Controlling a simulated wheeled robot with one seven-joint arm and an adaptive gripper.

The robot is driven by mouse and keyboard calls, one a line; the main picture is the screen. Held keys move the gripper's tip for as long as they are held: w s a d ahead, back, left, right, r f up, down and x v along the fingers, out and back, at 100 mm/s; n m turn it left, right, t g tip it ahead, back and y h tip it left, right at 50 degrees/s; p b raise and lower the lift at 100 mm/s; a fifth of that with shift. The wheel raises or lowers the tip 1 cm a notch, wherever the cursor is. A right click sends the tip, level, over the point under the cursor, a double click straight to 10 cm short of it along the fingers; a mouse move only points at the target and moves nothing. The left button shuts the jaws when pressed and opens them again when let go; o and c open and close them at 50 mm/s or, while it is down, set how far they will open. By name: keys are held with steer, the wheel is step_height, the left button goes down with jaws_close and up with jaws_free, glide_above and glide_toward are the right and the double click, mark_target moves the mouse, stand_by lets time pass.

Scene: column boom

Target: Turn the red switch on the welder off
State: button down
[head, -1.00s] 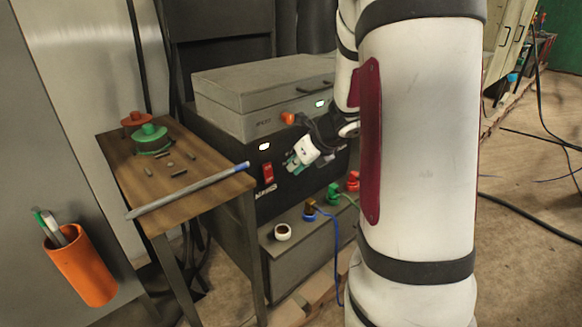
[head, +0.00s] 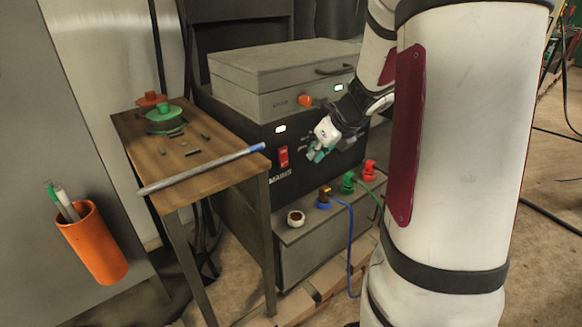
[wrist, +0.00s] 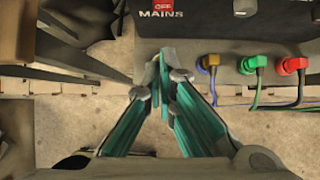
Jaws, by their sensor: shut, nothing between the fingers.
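The welder (head: 232,150) is a dark box with a grey lidded unit on top, in the middle of the head view. Its red switch (head: 283,157) is on the front panel above the "MAINS" label. In the wrist view the lower part of the red switch (wrist: 163,7) shows at the top edge, reading "OFF"; the rest is cut off. My gripper (head: 316,155) is shut and empty, in front of the panel to the right of the switch in the head view. In the wrist view its teal fingers (wrist: 161,62) are together, below the MAINS label and apart from the switch.
Blue, green and red plugs (head: 348,182) with cables sit on the ledge below the panel. A wooden side table (head: 215,175) with a grey rod (head: 200,170) stands left of the welder. An orange cup (head: 95,245) with pens is at far left.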

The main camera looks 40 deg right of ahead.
mark_target(283, 157)
steer(key=w+r+b+x, duration=0.1)
steer(key=b+x, duration=0.3)
steer(key=x, duration=0.9)
steer(key=shift+w+r+b, duration=0.35)
steer(key=shift+w, duration=0.25)
steer(key=shift+a, duration=0.1)
steer(key=t+b, duration=0.1)
steer(key=b, duration=0.3)
steer(key=shift+w+f, duration=0.3)
steer(key=shift+w, duration=0.05)
steer(key=shift+r, duration=0.25)
